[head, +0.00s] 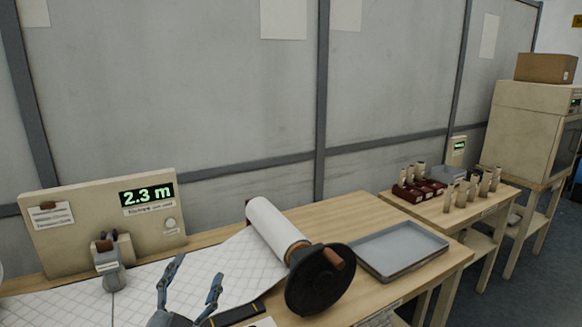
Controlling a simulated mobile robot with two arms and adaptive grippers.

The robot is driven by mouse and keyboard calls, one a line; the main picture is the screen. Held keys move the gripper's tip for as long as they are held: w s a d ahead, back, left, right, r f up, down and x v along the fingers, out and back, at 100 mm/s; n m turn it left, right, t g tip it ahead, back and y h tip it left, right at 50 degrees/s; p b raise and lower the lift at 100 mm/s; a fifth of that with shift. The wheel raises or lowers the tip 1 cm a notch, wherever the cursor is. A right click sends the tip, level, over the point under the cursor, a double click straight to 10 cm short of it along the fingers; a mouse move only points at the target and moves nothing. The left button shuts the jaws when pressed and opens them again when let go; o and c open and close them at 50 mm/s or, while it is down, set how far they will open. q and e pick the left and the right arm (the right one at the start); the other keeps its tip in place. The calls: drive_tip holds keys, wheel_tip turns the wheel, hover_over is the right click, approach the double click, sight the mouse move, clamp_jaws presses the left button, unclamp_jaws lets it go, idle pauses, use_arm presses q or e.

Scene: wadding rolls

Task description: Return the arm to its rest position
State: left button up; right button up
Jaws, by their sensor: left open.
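My left gripper (190,284) shows at the bottom of the head view, left of centre. Its two fingers point up and stand wide apart, with nothing between them. It is in front of the white quilted wadding sheet (138,276) on the bench. The wadding roll (273,228) lies to its right, with a dark round disc (320,280) and a brown handle at its near end. Whether the gripper touches the sheet cannot be told. My right gripper is not in view.
A panel (101,222) reading 2.3 m stands behind the sheet, with a grey device (111,270) before it. An empty grey tray (398,250) lies right of the roll. A beige cabinet (527,128) carries a cardboard box (546,67).

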use_arm(q)
drive_tip(key=s+a+f+n+g+y, duration=0.2)
drive_tip(key=f+g, duration=0.1)
drive_tip(key=f, duration=0.3)
drive_tip(key=s+a+f+n+g+y, duration=0.2)
drive_tip(key=f+n, duration=0.1)
drive_tip(key=f, duration=0.4)
drive_tip(key=s+f+n+g+h, duration=0.1)
drive_tip(key=s+f+g, duration=0.5)
drive_tip(key=s+f, duration=0.4)
drive_tip(key=s+f+n+g+h, duration=0.1)
drive_tip(key=s+f+g, duration=0.55)
drive_tip(key=s, duration=0.65)
wheel_tip(320, 180, down, 28)
drive_tip(key=f+b, duration=0.1)
drive_tip(key=b, duration=0.2)
drive_tip(key=s+a+f+g+b, duration=0.2)
drive_tip(key=s+f+b, duration=0.1)
drive_tip(key=s+f, duration=1.5)
wheel_tip(320, 180, down, 3)
drive_tip(key=shift+s+a+r+m+y, duration=0.1)
drive_tip(key=shift+s+a+m+y, duration=0.1)
drive_tip(key=shift+s+m+y, duration=0.1)
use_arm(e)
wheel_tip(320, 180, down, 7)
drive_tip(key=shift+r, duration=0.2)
use_arm(q)
drive_tip(key=shift+w, duration=0.1)
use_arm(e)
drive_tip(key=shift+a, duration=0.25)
